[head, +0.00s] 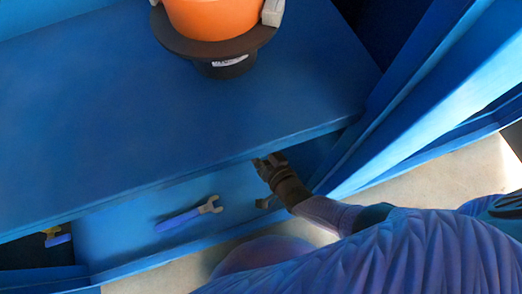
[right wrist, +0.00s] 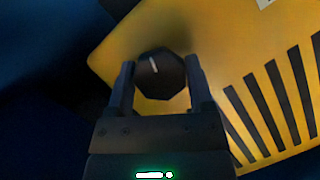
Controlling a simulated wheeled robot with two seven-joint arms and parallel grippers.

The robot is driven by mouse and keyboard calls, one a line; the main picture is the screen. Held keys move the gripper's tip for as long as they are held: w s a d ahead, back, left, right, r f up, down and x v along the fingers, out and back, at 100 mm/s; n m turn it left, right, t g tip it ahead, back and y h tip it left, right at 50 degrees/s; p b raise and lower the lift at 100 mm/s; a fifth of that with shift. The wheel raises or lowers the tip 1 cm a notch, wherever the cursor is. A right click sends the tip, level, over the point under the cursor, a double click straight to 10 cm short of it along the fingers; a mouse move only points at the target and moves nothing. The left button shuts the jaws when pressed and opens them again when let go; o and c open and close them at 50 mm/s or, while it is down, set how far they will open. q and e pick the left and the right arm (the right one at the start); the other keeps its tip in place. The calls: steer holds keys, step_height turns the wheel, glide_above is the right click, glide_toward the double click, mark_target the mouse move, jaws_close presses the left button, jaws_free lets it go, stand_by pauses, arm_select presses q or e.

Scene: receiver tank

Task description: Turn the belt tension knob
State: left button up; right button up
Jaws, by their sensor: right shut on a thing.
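The belt tension knob (right wrist: 160,74) is black and faceted with a short white mark pointing up and slightly left. It sits on a yellow panel (right wrist: 222,52) with black stripes in the right wrist view. My right gripper (right wrist: 159,80) has one finger on each side of the knob and is shut on it. In the head view my right gripper (head: 264,163) reaches in at the front edge of the blue surface, and the knob is hidden there. My left gripper is not in view.
A blue-handled wrench (head: 188,214) lies in the blue tray below the top edge. Another tool (head: 56,237) lies at the far left. An orange container on a black base (head: 214,44) stands on the blue top (head: 110,110). Blue panels (head: 430,95) stand close on the right.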

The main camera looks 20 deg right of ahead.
stand_by(0.3)
steer(key=o, duration=1.3)
steer(key=shift+c, duration=0.2)
steer(key=p+v, duration=0.2)
steer(key=v, duration=0.2)
steer(key=shift+s+d+r+p, duration=0.1)
steer(key=shift+s+r+p, duration=0.2)
steer(key=shift+r+p, duration=0.1)
arm_select(q)
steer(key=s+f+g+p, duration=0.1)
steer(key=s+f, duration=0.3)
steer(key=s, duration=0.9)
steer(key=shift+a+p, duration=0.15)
steer(key=shift+p, duration=0.25)
arm_select(e)
glide_toward(262, 154)
steer(key=shift+w+f, duration=0.15)
steer(key=shift+f, duration=0.15)
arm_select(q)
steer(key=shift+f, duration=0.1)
